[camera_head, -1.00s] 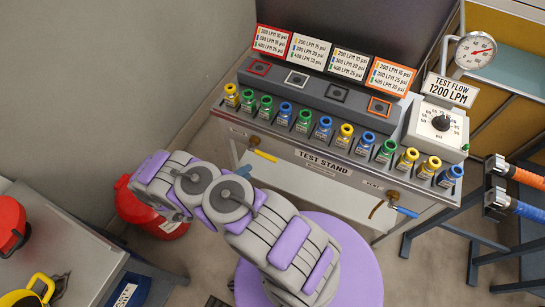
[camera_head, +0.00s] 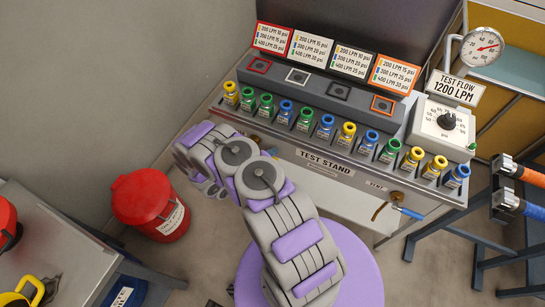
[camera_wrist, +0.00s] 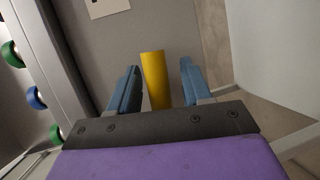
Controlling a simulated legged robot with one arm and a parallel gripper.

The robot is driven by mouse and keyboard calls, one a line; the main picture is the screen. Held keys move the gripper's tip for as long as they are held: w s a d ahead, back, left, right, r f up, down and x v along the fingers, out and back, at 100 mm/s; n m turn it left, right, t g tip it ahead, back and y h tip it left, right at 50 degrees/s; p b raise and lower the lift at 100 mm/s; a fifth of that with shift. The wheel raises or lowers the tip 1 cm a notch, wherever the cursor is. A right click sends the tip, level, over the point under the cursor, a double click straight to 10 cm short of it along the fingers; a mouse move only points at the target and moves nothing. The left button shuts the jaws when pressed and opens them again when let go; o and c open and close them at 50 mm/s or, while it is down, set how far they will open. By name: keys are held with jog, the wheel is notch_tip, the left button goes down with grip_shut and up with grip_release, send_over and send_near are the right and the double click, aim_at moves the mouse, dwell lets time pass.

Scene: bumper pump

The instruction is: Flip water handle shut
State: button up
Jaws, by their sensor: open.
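In the wrist view, a yellow handle (camera_wrist: 154,78) stands upright between the two blue fingers of my gripper (camera_wrist: 158,88). The fingers are open, with a gap on each side of the handle. In the head view my arm covers this handle and most of my gripper. A second valve, with a blue handle (camera_head: 408,212), sits at the right of the test stand's (camera_head: 325,162) front, its handle pointing right and slightly down. I cannot tell from any readable label which handle is for water.
Several yellow, green and blue capped fittings line the stand's front edge; a green cap (camera_wrist: 11,54) is close at left in the wrist view. A gauge (camera_head: 482,46) and dial box (camera_head: 440,128) stand at right. A red bucket (camera_head: 150,203) is on the floor at left.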

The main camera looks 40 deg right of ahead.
jog(key=shift+d+f, duration=0.15)
jog(key=shift+d, duration=0.45)
grip_shut()
dwell(0.3)
